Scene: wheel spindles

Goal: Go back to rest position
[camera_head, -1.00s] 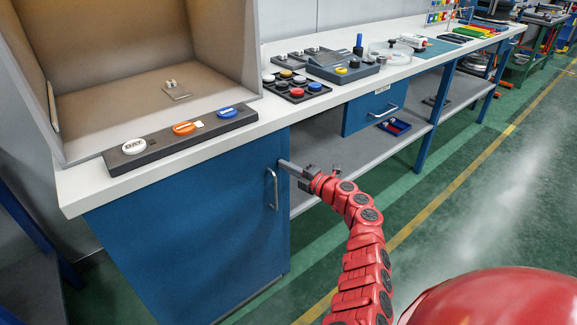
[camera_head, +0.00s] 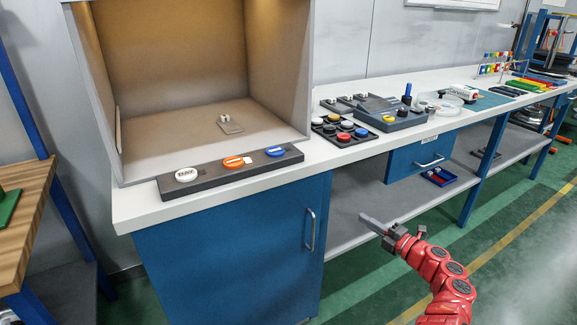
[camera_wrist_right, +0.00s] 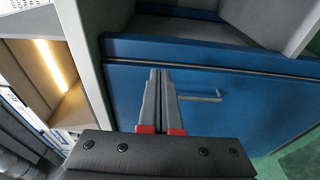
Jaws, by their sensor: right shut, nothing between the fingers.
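My right gripper (camera_head: 372,222) is in front of the workbench, near the blue cabinet door (camera_head: 270,240) and below the level of the worktop. Its fingers are together and hold nothing. In the right wrist view the gripper (camera_wrist_right: 160,80) shows two grey fingers with red bases side by side, with the blue cabinet front (camera_wrist_right: 240,110) and its handle (camera_wrist_right: 200,97) behind them. My left gripper does not show in the head view.
The white worktop (camera_head: 140,205) carries an open box (camera_head: 200,75), a dark strip with three buttons (camera_head: 225,172), a tray of knobs (camera_head: 335,137) and a grey device (camera_head: 395,118). An open shelf (camera_head: 345,225) holds a blue tray (camera_head: 438,176). Green floor at right is clear.

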